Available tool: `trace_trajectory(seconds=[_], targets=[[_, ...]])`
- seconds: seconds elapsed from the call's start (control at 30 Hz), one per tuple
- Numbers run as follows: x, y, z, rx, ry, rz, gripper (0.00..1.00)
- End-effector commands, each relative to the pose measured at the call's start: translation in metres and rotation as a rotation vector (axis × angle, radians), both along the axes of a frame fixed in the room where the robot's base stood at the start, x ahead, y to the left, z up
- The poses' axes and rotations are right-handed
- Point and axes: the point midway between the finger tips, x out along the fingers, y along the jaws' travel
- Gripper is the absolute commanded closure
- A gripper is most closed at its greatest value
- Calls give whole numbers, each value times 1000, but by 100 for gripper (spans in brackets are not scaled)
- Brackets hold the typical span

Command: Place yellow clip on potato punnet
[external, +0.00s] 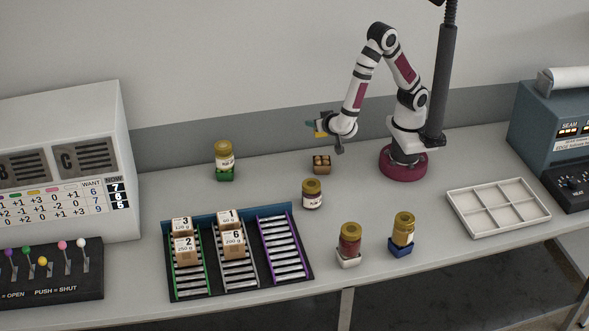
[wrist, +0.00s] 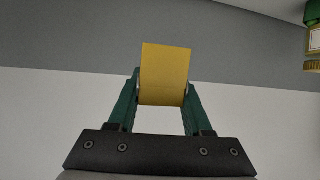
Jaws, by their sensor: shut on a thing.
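My gripper (wrist: 162,88) is shut on the yellow clip (wrist: 165,70), which shows as a flat yellow piece between the green fingers in the wrist view. In the external view my gripper (external: 315,127) is in the air above the back of the table, with a little yellow of the clip showing beside it. The potato punnet (external: 322,164), a small brown box with several round tan things in it, sits on the table below and slightly right of my gripper. The clip is apart from the punnet.
Jars on white (external: 349,260) and blue bases (external: 401,248) stand near the front. A rack (external: 293,289) holds several boxes. An empty white tray (external: 459,199) lies right.

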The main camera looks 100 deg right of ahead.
Motion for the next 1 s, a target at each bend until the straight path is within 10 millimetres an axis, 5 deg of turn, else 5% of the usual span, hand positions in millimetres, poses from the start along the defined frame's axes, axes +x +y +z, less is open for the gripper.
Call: trace_trajectory(seconds=[0.47,0.83,0.87,1.0], targets=[[-9,-1,-94,-3,6,5,100],[-8,-1,-101,-2,3,4,100],[-8,-1,-101,-2,3,4,46],[-8,-1,-101,-1,3,4,21]])
